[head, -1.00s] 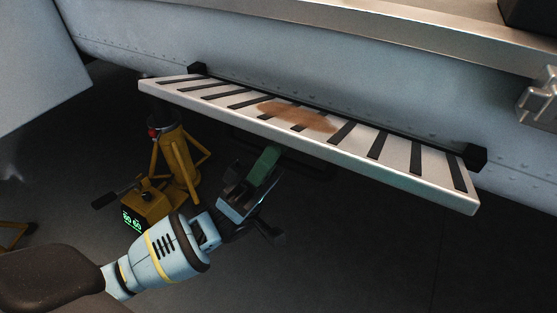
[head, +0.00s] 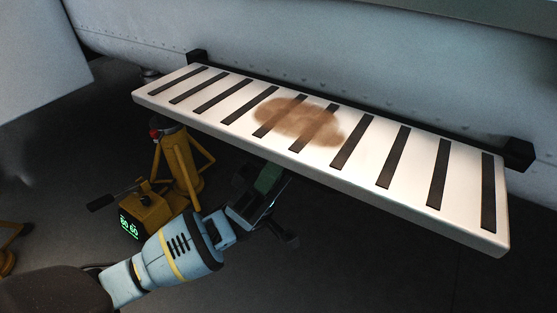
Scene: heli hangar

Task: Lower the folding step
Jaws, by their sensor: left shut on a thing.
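The folding step (head: 230,123) is a white tread with black grip strips and a brown smudge in its middle. Its back edge is hinged along the grey fuselage, and it sticks out over the dark floor, with its top facing me. My left gripper (head: 265,182) is below the step's front edge, left of its middle. It is shut on a green part (head: 268,177) under the step. The step partly hides the fingertips and the top of the green part. My right gripper is not in view.
Black hinge brackets (head: 518,153) sit at both ends of the step. A yellow jack (head: 180,168) with a green lit display (head: 130,224) stands on the floor to the left, close to my left arm. The floor at the lower right is clear.

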